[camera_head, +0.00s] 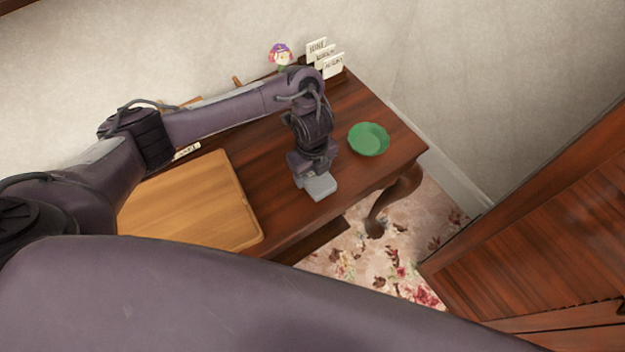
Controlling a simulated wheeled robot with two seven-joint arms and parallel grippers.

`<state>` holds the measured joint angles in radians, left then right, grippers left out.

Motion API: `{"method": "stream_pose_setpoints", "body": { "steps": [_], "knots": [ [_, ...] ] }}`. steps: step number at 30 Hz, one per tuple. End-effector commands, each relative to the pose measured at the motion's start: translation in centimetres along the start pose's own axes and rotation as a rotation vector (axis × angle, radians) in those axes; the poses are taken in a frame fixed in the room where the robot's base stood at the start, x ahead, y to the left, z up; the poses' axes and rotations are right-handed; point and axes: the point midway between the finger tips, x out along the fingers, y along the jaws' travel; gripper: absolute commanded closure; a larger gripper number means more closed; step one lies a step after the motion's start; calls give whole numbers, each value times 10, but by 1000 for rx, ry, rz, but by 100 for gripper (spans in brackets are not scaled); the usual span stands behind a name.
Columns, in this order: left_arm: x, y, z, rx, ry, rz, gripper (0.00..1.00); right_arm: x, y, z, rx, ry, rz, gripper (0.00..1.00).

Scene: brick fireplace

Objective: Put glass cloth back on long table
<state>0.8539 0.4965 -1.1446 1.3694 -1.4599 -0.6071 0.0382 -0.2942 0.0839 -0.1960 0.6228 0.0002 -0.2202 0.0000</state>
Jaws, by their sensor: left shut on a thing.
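The long table (290,160) is a dark reddish-brown wooden table against the wall, with a curved leg at its right end. My left gripper (316,178) points down over the table's right half, near the front edge. It is shut on a small light grey piece (321,187), which looks like the glass cloth. The piece is at or just above the tabletop; I cannot tell whether it touches. The fingertips are mostly hidden. My right gripper is out of view.
A green bowl (368,139) stands right of the gripper. A wooden board (200,203) lies to the left. A slatted wooden furnishing (545,215) is at right, over floral carpet (355,264).

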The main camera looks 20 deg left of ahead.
Motion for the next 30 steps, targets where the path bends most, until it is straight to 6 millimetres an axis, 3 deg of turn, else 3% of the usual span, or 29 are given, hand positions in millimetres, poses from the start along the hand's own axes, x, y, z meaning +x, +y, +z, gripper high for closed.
{"method": "stream_pose_setpoints", "body": {
  "steps": [1, 5, 19, 20, 21, 24, 30],
  "knots": [
    [15, 1, -2, -1, 6, 4, 64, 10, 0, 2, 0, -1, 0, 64],
    [31, 1, -1, -1, 3, 2, 64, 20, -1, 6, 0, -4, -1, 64],
    [37, 1, 0, 0, 2, 2, 64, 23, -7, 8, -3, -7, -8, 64],
    [35, 0, 0, 0, 1, 1, 35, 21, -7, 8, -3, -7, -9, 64],
    [35, 1, 0, 0, 2, 2, 30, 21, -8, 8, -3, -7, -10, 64],
    [35, 1, 0, 0, 2, 2, 17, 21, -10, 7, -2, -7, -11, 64],
    [35, 1, 0, 0, 2, 3, 17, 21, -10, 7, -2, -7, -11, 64]
  ]
}}
